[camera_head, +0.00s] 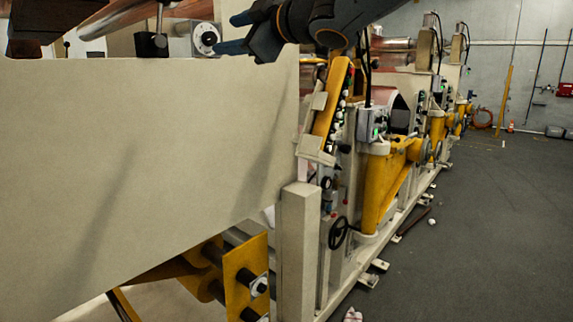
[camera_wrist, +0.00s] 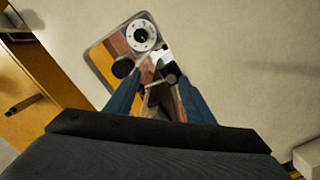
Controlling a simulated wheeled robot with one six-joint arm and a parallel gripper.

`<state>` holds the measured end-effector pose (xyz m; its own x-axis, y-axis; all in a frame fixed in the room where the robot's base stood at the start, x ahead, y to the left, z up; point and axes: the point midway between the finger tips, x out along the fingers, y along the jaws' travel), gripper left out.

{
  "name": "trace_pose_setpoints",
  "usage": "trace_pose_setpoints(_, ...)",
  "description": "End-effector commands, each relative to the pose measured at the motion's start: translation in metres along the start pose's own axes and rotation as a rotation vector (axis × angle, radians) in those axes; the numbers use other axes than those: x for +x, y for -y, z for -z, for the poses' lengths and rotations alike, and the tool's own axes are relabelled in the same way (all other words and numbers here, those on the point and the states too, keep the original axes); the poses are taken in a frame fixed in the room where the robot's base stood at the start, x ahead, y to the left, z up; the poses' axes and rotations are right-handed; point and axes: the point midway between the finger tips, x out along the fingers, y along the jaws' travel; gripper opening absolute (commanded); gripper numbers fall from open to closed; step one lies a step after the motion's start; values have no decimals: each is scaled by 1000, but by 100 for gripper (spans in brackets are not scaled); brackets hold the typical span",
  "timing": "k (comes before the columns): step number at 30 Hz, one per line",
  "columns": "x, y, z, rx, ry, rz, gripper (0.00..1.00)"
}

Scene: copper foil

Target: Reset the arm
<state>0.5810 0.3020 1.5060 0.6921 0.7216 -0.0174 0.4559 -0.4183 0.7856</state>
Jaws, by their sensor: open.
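My gripper (camera_head: 236,33) is at the top of the head view, reaching in from the upper right, with its blue fingers pointing left. It is open, and I see nothing between the fingers in that view. The fingers also show in the wrist view (camera_wrist: 154,95), spread apart. Ahead of them is a recess in the beige panel (camera_wrist: 235,50) with a round silver dial-like part (camera_wrist: 142,36) and a black knob (camera_wrist: 123,67). In the head view the round part (camera_head: 206,39) is just left of the fingertips. I cannot tell how far apart they are.
The large beige machine panel (camera_head: 120,150) fills the left. A black clamp-like part (camera_head: 151,43) stands on its top edge. A slanted yellow button panel (camera_head: 330,110) and a black handwheel (camera_head: 339,232) are below the arm. The grey floor (camera_head: 490,220) at right is mostly clear.

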Motion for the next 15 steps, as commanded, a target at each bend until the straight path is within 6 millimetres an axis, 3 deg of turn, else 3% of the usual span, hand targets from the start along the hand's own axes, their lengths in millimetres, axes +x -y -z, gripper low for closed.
trace_pose_setpoints(8,-3,14,-54,102,126,-25,49)
trace_pose_setpoints(15,-23,32,-134,240,315,-64,49)
